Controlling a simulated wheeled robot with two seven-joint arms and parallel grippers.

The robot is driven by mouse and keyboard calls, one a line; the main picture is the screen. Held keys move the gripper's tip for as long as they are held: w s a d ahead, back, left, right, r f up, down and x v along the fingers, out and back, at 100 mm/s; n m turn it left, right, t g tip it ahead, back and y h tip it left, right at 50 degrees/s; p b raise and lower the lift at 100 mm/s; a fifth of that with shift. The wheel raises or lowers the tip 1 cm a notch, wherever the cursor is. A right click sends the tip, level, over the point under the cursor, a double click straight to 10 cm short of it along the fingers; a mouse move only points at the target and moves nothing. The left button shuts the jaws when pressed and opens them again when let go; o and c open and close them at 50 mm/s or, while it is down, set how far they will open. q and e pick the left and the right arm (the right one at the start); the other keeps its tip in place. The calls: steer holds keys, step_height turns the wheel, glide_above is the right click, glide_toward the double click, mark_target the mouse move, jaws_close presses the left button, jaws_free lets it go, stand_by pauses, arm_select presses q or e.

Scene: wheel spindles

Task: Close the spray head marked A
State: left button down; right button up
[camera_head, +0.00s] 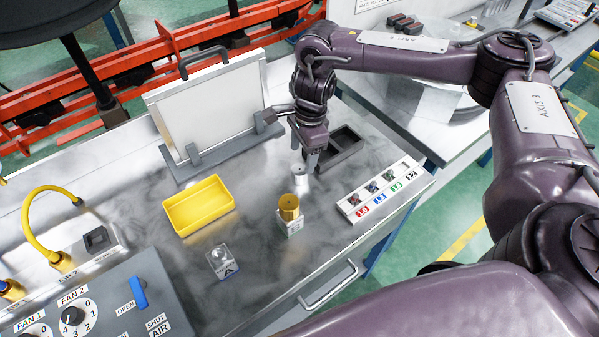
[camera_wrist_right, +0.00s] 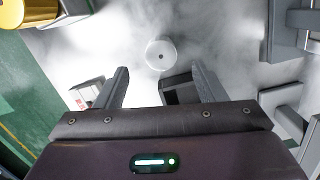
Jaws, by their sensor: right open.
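A small silver block (camera_head: 222,261) with a dark letter label that looks like A lies on the bench in the head view. A gold cylinder (camera_head: 289,206) stands on a pale labelled block (camera_head: 291,226); I cannot read that label. A small white round piece (camera_head: 299,176) stands behind it, and shows in the wrist view (camera_wrist_right: 161,55) as a disc with a centre hole. I cannot tell which is the spray head. My right gripper (camera_head: 311,160) is close to the white piece; its fingers are apart and empty in the wrist view (camera_wrist_right: 160,85). My left gripper is not in view.
A yellow tray (camera_head: 199,206) stands left of the gold cylinder. A strip with coloured labels (camera_head: 381,189) lies right. A dark tray (camera_head: 341,147) is behind my gripper. A white board (camera_head: 211,105) stands at the back. A control panel (camera_head: 105,300) with a blue lever (camera_head: 138,292) is front left.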

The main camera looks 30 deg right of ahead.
mark_target(300, 169)
steer(key=shift+a+f, duration=0.1)
steer(key=shift+f, duration=0.8)
steer(key=shift+f+p, duration=0.25)
steer(key=shift+p, duration=0.15)
steer(key=f, duration=0.2)
steer(key=f+p, duration=0.1)
steer(key=shift+a+f+p, duration=0.2)
steer(key=shift+f+p, duration=0.1)
steer(key=shift+f, duration=0.05)
steer(key=shift+w+f, duration=0.1)
steer(key=shift+f, duration=0.4)
steer(key=c, duration=1)
steer(key=shift+c, duration=0.2)
